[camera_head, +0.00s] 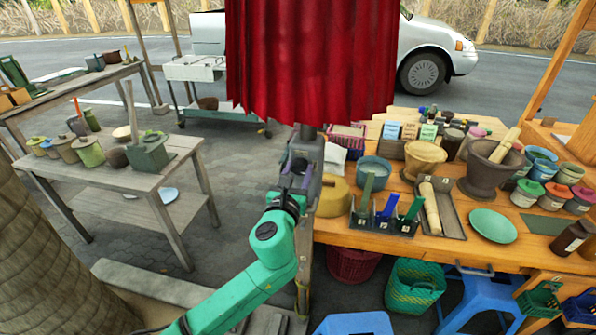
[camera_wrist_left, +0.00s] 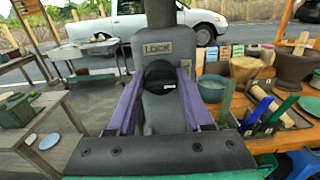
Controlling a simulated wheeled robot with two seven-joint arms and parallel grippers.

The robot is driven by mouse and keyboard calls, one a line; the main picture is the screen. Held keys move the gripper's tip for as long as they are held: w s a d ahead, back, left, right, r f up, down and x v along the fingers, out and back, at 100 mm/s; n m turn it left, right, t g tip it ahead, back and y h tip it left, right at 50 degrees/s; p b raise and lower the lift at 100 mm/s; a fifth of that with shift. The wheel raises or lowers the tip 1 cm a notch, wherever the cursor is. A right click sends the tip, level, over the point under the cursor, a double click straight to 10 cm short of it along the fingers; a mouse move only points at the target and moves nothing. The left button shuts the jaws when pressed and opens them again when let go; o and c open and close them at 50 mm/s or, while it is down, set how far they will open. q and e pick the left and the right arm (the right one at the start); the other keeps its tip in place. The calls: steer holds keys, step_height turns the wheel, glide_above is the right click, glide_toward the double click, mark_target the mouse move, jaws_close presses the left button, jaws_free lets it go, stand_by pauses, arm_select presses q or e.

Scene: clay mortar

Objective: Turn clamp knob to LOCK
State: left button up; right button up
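A grey clamp on an upright post has a light LOCK plate (camera_wrist_left: 158,48) on its upper face in the left wrist view. A dark rounded knob (camera_wrist_left: 160,73) sits just below the plate. The clamp (camera_head: 308,150) also shows in the head view, under the red cloth. My left gripper (camera_wrist_left: 161,82) has its two purple fingers apart, one on each side of the knob. I cannot tell whether they touch it. In the head view my left gripper (camera_head: 298,178) reaches up to the clamp and hides the knob. My right gripper is not in view.
A red cloth (camera_head: 310,60) hangs above the clamp. A wooden bench (camera_head: 345,232) at right carries bowls, jars, a mortar (camera_head: 492,168) and a tray with a roller. Another table (camera_head: 100,178) with pots stands at left. Paved floor lies between.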

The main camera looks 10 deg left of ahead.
arm_select(q)
jaws_close()
steer(key=shift+n, duration=0.4)
steer(key=n, duration=0.2)
steer(key=shift+a+n, duration=0.1)
steer(key=shift+n, duration=0.2)
steer(key=n+b, duration=0.1)
steer(key=n, duration=0.2)
steer(key=shift+f+n, duration=0.1)
steer(key=shift+n, duration=0.2)
steer(key=n+b, duration=0.1)
steer(key=n, duration=0.4)
steer(key=shift+a+f, duration=0.1)
steer(key=n+b, duration=0.1)
steer(key=n, duration=0.5)
